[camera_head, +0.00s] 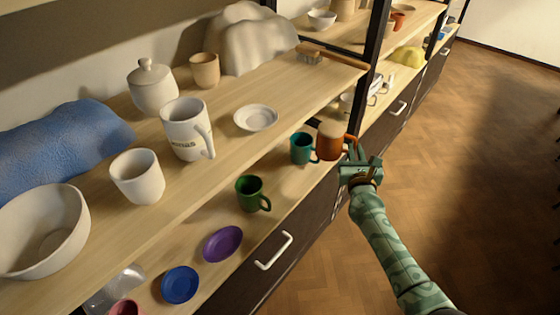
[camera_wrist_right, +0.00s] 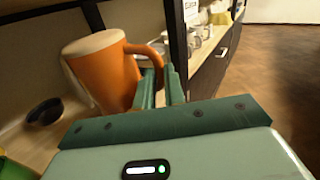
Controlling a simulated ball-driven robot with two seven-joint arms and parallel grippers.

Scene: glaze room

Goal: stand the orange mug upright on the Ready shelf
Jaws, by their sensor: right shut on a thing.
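The orange mug (camera_head: 327,147) is at the right end of the lower shelf (camera_head: 283,187), just right of a teal mug (camera_head: 301,149). Its upward face is pale and flat, with no opening visible, so it looks upside down. My right gripper (camera_head: 350,160) is shut on its handle side. In the right wrist view, the orange mug (camera_wrist_right: 106,78) stands left of my right gripper's fingers (camera_wrist_right: 160,86), which are at the handle. I cannot tell whether the mug touches the board. No shelf label is readable. My left gripper is out of view.
The lower shelf also holds a green mug (camera_head: 250,193), a purple dish (camera_head: 222,244) and a blue dish (camera_head: 180,284). The upper board (camera_head: 240,150) overhangs it and carries pale pottery. A dark post (camera_head: 374,45) stands behind the orange mug. A dark bowl (camera_wrist_right: 45,111) lies left of it.

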